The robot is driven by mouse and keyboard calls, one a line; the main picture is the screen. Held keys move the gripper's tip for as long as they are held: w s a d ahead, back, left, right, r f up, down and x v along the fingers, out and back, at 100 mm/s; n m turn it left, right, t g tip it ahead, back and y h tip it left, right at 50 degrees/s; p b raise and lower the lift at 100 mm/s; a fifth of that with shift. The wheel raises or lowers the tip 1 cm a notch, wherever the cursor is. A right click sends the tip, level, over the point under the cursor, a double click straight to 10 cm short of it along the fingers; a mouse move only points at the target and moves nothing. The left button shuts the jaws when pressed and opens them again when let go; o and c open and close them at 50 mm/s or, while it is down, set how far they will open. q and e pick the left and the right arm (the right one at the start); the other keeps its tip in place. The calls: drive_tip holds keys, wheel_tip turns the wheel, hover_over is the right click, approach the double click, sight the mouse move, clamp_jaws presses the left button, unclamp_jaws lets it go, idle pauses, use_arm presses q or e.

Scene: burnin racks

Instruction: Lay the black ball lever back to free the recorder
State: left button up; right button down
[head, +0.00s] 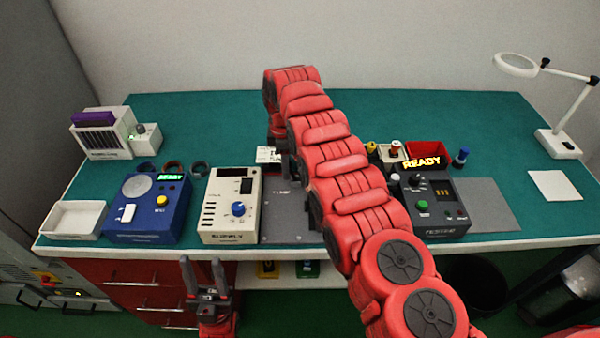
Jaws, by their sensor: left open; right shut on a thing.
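My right arm reaches across the bench. Its gripper (281,150) points down at the back of a dark grey plate (283,222), beside a small white block (266,155). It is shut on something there. The arm and fingers hide most of that spot, so I cannot make out the black ball lever's ball or its tilt. A dark device (438,208) with a green button stands right of the arm; I cannot tell for sure that it is the recorder. My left gripper (205,268) is open and empty, fingers up, in front of the bench's edge.
A cream supply box (214,211) and a blue box (145,215) stand left of the plate. A white tray (75,218) is at the far left, a red bin (428,150) behind the dark device. A magnifier lamp (557,142) stands at the right. The back of the bench (195,115) is clear.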

drive_tip(key=c, duration=0.9)
unclamp_jaws()
drive_tip(key=shift+s+d+f, duration=0.15)
drive_tip(key=shift+s+f, duration=0.1)
drive_tip(key=shift+f, duration=0.1)
drive_tip(key=shift+o, duration=0.7)
drive_tip(key=shift+r, duration=0.1)
drive_tip(key=shift+d+r, duration=0.1)
drive_tip(key=shift+r, duration=0.1)
drive_tip(key=shift+w+r+p, duration=0.15)
drive_tip(key=shift+r+p, duration=0.2)
drive_tip(key=shift+r, duration=0.55)
drive_tip(key=shift+r+p, duration=0.75)
drive_tip(key=shift+r, duration=0.15)
wheel_tip(320, 180, up, 4)
drive_tip(key=p, duration=0.4)
drive_tip(key=shift+r+p, duration=0.75)
drive_tip(key=shift+p, duration=0.15)
